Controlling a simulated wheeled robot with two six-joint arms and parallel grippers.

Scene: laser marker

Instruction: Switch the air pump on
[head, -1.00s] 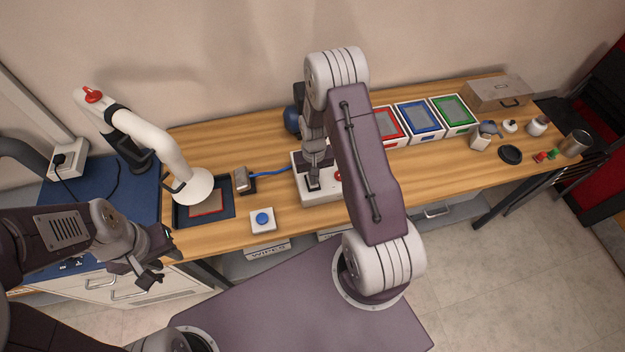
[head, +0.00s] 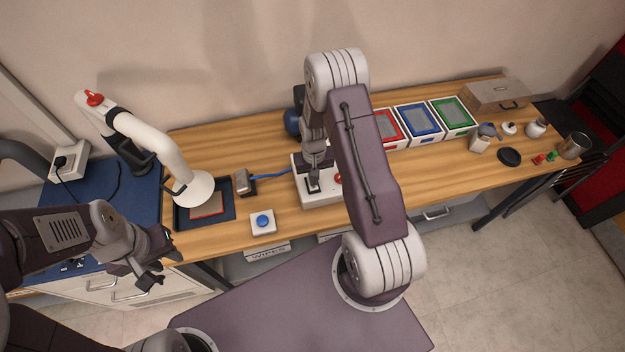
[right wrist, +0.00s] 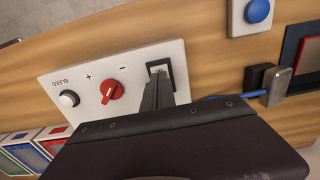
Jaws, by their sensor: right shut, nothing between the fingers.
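The air pump's white control box (head: 327,197) stands on the wooden table, below my right arm. In the right wrist view its white top (right wrist: 130,75) carries a black rocker switch (right wrist: 158,66) in a dark frame, a red knob (right wrist: 111,91) between plus and minus marks, and a black BLEED knob (right wrist: 68,98). My right gripper (right wrist: 156,82) is shut and empty, pointing down at the switch. Its tips cover part of the switch; I cannot tell contact or the rocker's position. My left gripper (head: 147,272) hangs off the table's front left; its jaw opening is unclear.
A blue button box (head: 263,221) sits left of the pump box. A blue hose (head: 270,175) runs to a small metal block (head: 244,182). A white lamp-like arm (head: 160,145) stands over a dark tray (head: 181,216). Red, blue and green bins (head: 420,121) stand to the right.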

